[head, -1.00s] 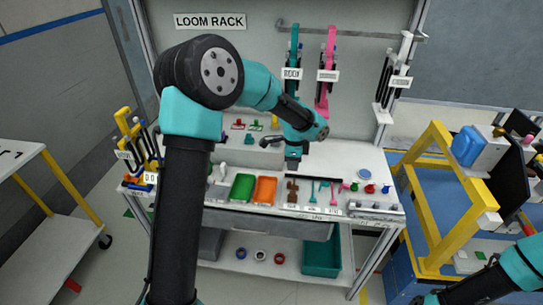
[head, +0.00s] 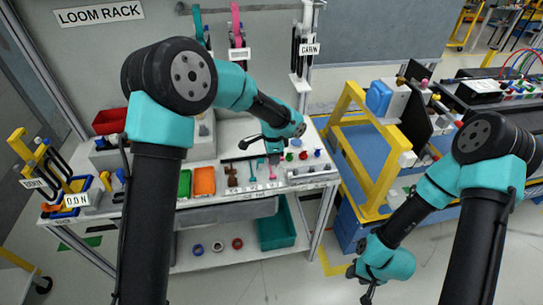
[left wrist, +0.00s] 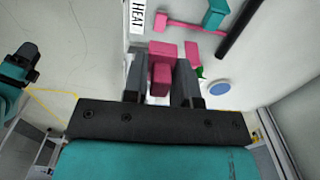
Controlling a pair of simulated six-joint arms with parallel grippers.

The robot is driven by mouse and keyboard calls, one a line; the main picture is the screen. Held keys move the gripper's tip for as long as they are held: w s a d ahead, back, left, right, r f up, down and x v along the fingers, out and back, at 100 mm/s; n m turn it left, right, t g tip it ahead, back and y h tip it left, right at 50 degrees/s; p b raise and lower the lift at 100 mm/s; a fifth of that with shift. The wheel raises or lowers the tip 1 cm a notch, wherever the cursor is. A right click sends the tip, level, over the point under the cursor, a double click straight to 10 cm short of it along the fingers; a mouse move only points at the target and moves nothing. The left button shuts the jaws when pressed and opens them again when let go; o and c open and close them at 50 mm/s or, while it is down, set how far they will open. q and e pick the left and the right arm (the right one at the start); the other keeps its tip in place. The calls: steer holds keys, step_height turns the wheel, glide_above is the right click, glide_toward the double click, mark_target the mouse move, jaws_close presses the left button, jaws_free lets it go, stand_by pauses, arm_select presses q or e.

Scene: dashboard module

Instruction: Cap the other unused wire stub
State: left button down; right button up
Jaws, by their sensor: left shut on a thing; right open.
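My left gripper (head: 273,151) is low over the bench under the LOOM RACK sign, shut on a pink piece (head: 274,160). In the left wrist view the pink piece (left wrist: 160,77) sits between the two dark fingers of the left gripper (left wrist: 161,88). Whether it still touches the bench is unclear. Red (head: 290,156), green (head: 303,155) and blue (head: 317,153) small pieces stand just right of that gripper. My right gripper (head: 362,281) is open, low in front of the blue and yellow stand. I cannot make out a wire stub.
Green (head: 184,184) and orange (head: 204,181) trays lie on the bench (head: 225,139). A teal bin (head: 276,234) and several rings are on the shelf below. A yellow frame (head: 378,175) stands right of the bench. Coloured wires (head: 520,62) show at the far right.

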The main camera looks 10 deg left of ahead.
mark_target(273, 176)
arm_select(q)
steer(key=shift+f, duration=0.15)
steer(key=shift+f, duration=2.75)
steer(key=shift+f, duration=1.3)
steer(key=c, duration=0.8)
jaws_free()
steer(key=shift+r, duration=0.1)
step_height(273, 176, up, 17)
steer(key=shift+r, duration=0.1)
